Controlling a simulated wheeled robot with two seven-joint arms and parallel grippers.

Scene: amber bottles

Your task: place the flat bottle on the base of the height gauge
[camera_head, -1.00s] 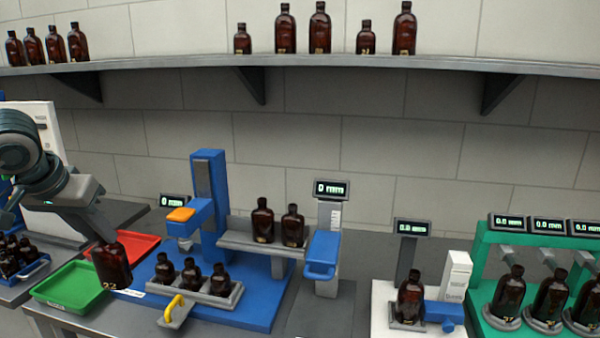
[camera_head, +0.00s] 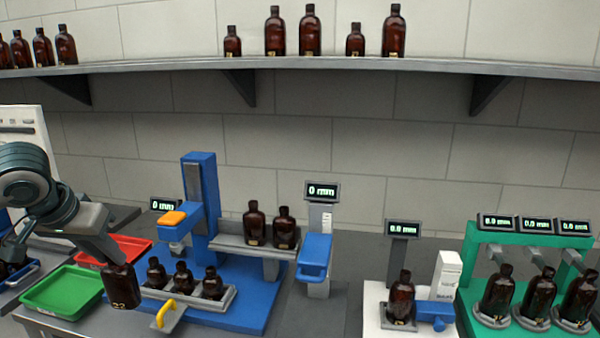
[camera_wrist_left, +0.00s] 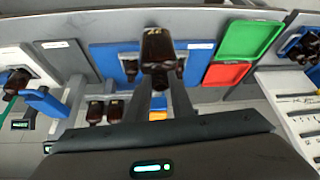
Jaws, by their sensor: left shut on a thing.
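My left gripper (camera_head: 108,262) is shut on the flat amber bottle (camera_head: 122,290), marked 22. It holds the bottle upright beside the green tray, at the left end of the blue plate. The bottle also shows between the fingers in the left wrist view (camera_wrist_left: 158,48). The height gauge (camera_head: 318,225) stands at the middle, with a "0 mm" display, a scale and a blue jaw (camera_head: 315,257). Its dark grey base (camera_head: 318,312) shows no bottle on it. My right gripper is not in view.
A blue stand (camera_head: 205,195) with bottles on a rack and raised ledge lies between bottle and gauge. A green tray (camera_head: 50,305) and red tray (camera_head: 132,247) are at left. A white station (camera_head: 375,318) and green bottle stand (camera_head: 470,265) are at right. A bottle shelf (camera_head: 300,62) runs above.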

